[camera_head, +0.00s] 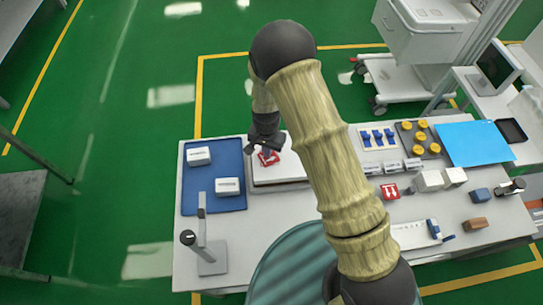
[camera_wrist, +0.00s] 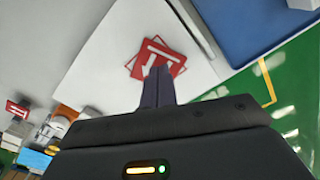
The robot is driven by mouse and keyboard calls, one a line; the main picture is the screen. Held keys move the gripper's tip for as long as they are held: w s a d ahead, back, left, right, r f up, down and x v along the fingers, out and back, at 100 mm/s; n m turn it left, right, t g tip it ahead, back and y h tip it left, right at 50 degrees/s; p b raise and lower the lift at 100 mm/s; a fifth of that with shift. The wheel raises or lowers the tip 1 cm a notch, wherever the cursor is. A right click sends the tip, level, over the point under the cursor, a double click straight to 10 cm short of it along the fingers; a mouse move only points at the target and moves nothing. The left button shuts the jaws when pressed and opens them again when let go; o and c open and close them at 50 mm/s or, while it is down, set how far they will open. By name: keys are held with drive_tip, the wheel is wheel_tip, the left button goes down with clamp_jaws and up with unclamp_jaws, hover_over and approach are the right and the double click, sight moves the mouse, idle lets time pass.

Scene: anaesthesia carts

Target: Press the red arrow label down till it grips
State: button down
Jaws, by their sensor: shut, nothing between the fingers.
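A red label (camera_head: 268,158) with white arrow marks lies on top of a white box (camera_head: 285,182). In the wrist view the label (camera_wrist: 152,50) shows as red corners at two angles, as if two red squares overlap; whether its edges lie flat I cannot tell. My gripper (camera_head: 258,146) points down at it, shut and empty. In the wrist view its closed fingertips (camera_wrist: 159,70) cover the label's near edge. I cannot tell whether they touch it. A second red arrow label (camera_head: 389,191) is further right on the table and shows at the wrist view's left (camera_wrist: 17,110).
A blue tray (camera_head: 213,180) with two white boxes is left of the white box. A grey stand (camera_head: 207,255) is at the table's front left. Blue switches (camera_head: 377,137), yellow round pieces (camera_head: 420,137) and a blue sheet (camera_head: 473,143) are to the right. My arm hides the table's middle.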

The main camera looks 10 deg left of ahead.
drive_tip(key=shift+d, duration=0.25)
drive_tip(key=shift+w+f, duration=0.3)
drive_tip(key=shift+f, duration=0.1)
drive_tip(key=shift+b, duration=0.3)
drive_tip(key=shift+d+f, duration=0.15)
drive_tip(key=shift+d, duration=0.05)
drive_tip(key=shift+s+a, duration=0.4)
drive_tip(key=shift+d, duration=0.15)
